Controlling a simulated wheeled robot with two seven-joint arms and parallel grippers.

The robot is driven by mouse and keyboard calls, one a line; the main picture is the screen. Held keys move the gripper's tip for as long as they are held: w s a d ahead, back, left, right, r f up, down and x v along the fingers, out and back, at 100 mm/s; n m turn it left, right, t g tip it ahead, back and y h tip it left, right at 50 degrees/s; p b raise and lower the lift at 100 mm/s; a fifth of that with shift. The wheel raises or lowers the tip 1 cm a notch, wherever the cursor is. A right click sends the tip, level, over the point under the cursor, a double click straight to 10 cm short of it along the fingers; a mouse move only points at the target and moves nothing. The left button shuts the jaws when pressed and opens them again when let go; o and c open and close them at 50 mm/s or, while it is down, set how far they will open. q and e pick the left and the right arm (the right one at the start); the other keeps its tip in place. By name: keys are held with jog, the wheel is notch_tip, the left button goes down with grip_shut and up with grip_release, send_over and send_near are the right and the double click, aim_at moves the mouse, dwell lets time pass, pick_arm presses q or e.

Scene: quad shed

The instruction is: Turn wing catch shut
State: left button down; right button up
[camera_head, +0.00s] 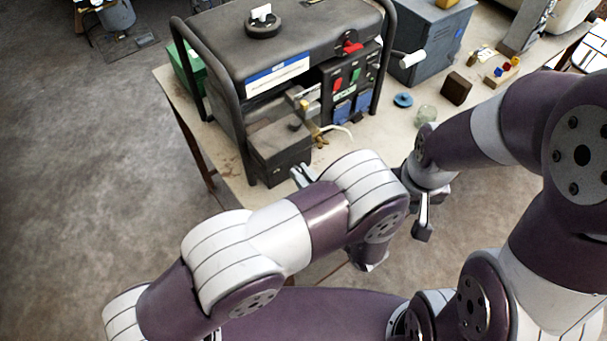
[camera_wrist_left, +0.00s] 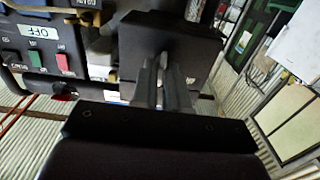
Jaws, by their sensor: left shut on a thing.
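The generator (camera_head: 290,45) stands on the workbench in a black tube frame. A dark box (camera_head: 282,150) sits at its near lower corner; the box also shows in the left wrist view (camera_wrist_left: 150,35). My left gripper (camera_head: 301,175) is at the near face of this box. In the left wrist view its fingers (camera_wrist_left: 165,80) are close together against the box, shut on the small wing catch, which they hide. How far the catch is turned cannot be seen. My right gripper (camera_head: 423,220) hangs off the bench's near edge, apart from the generator; its jaws are unclear.
A glass jar (camera_head: 426,115), a blue disc (camera_head: 403,100), a dark block (camera_head: 457,88) and a blue-grey metal box (camera_head: 432,45) stand there. A green box (camera_head: 187,68) is behind the frame's left side.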

pick_arm(q)
jog(key=shift+m, duration=0.3)
jog(key=shift+w+d+f+m+p, duration=0.1)
jog(key=shift+m+p, duration=0.5)
jog(key=shift+m, duration=2.25)
jog(key=shift+w+d+f+m+p, duration=0.1)
jog(key=shift+m+p, duration=0.55)
jog(key=shift+m, duration=2.25)
jog(key=shift+d+f+m+p, duration=0.1)
jog(key=shift+m+p, duration=0.5)
jog(key=shift+m, duration=2.25)
jog(key=c, duration=1.3)
grip_release()
jog(key=shift+a, duration=0.1)
jog(key=shift+w, duration=0.1)
